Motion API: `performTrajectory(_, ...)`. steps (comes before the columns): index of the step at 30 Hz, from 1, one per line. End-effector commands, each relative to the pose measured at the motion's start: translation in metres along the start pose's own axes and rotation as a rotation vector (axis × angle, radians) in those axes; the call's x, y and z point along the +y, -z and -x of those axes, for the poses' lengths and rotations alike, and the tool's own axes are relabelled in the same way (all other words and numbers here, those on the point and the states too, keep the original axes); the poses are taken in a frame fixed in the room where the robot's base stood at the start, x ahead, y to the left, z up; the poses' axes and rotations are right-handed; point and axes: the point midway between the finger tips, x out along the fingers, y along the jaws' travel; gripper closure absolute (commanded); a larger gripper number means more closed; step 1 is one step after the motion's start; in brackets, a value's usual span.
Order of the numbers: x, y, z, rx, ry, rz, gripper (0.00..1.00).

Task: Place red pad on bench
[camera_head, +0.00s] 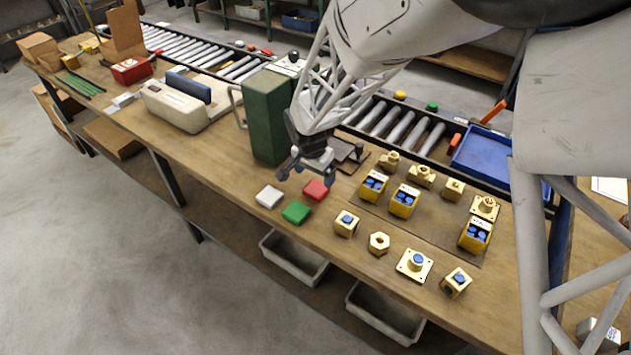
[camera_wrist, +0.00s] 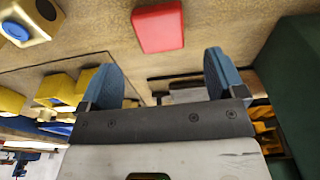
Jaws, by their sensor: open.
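The red pad (camera_head: 316,190) lies flat on the wooden bench (camera_head: 225,150), near its front edge. It also shows in the wrist view (camera_wrist: 158,27), at the top, beyond the fingers and apart from them. My gripper (camera_head: 307,176) is open and empty, just above and behind the red pad. In the wrist view its two blue-grey fingers (camera_wrist: 162,75) stand wide apart with nothing between them.
A green pad (camera_head: 296,212) and a white pad (camera_head: 269,196) lie close to the red pad. A tall green box (camera_head: 266,120) stands left of my gripper. Several brass parts and yellow holders (camera_head: 403,201) stand to the right. A roller conveyor (camera_head: 400,125) runs behind.

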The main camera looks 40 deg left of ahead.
Motion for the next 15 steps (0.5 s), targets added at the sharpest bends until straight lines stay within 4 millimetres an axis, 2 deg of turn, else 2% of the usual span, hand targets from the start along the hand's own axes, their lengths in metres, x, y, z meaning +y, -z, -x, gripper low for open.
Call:
performTrajectory(6,0.0,0.0,0.034,0.001,0.001,-0.001,0.11)
performTrajectory(15,0.0,0.0,0.055,0.0,0.0,-0.001,0.11)
